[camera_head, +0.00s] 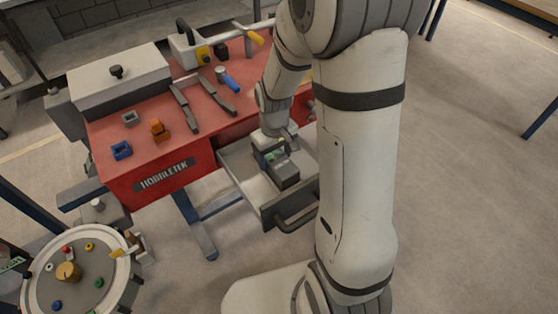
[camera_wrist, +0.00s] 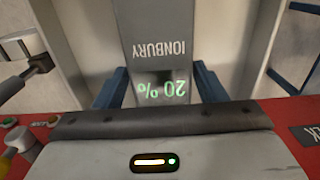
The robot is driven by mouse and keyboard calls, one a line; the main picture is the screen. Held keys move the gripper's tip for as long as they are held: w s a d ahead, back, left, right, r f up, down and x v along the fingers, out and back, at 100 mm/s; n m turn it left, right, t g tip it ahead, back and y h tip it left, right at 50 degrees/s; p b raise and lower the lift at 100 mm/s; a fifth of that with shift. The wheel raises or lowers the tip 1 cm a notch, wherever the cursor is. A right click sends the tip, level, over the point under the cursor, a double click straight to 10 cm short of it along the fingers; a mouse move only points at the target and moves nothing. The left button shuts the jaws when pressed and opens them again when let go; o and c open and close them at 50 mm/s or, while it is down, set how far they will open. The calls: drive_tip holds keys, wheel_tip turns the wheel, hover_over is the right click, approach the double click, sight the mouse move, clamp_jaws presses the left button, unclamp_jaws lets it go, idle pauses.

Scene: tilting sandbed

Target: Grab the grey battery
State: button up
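The grey battery (camera_wrist: 160,45) fills the upper middle of the wrist view, with the label "IONBURY" and a green "20 %" upside down. In the head view the grey battery (camera_head: 284,174) sits in the open drawer of the red workbench. My gripper (camera_wrist: 160,88) has one dark blue finger on each side of the battery. No clear gap shows between fingers and battery, but their contact faces are hidden.
The drawer (camera_head: 232,172) has raised walls and a front handle (camera_head: 297,218). The red workbench (camera_head: 150,177) holds a blue block (camera_head: 121,150), an orange piece (camera_head: 159,130) and a white box (camera_head: 119,82). A round table (camera_head: 65,290) with coloured knobs stands front left. Floor at right is clear.

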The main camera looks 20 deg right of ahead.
drive_tip(key=c, duration=1.4)
clamp_jaws()
drive_tip(key=shift+r, duration=0.15)
